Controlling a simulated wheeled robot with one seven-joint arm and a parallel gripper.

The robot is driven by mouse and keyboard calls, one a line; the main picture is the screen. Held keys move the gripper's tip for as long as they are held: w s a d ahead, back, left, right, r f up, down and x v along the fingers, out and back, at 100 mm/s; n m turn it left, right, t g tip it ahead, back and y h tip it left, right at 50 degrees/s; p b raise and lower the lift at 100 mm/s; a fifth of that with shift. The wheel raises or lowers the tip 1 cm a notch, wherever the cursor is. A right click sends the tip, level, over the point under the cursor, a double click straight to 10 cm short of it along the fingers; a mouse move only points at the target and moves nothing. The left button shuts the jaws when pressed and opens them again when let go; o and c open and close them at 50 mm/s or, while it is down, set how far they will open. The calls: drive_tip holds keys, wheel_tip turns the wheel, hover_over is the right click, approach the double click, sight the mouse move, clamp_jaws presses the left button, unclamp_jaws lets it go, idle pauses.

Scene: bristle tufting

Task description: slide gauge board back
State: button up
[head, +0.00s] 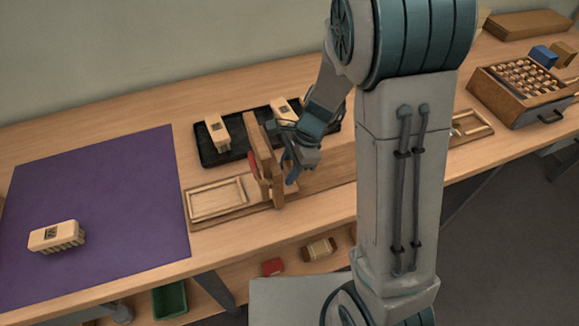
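An upright wooden board (264,160), which looks like the gauge board, stands across a long wooden base (235,222) near the table's front edge. A red part (253,166) shows on its left side. My gripper (291,172) is at the right side of the board, pointing down, with a dark blue finger showing close to it. I cannot tell whether it touches the board or how far its fingers are apart. A framed wooden recess (217,199) lies in the base left of the board.
A black tray (226,156) behind the board holds pale brush blocks (217,132). Another brush block (57,237) lies on a purple mat (110,215) at left. A wooden box (520,90) with rows of pieces stands at right. My arm hides part of the table.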

drive_tip(key=shift+d, duration=0.15)
clamp_jaws()
drive_tip(key=w+d, duration=0.2)
drive_tip(key=d, duration=0.6)
drive_tip(key=w+d, duration=0.3)
drive_tip(key=d, duration=0.6)
drive_tip(key=w+d, duration=0.2)
drive_tip(key=d, duration=0.6)
drive_tip(key=shift+w+d+p, duration=0.25)
drive_tip(key=shift+w+p, duration=0.05)
drive_tip(key=shift+r, duration=0.1)
drive_tip(key=o, duration=1)
unclamp_jaws()
drive_tip(key=shift+o, duration=0.2)
drive_tip(key=v, duration=1.3)
drive_tip(key=shift+r, duration=0.35)
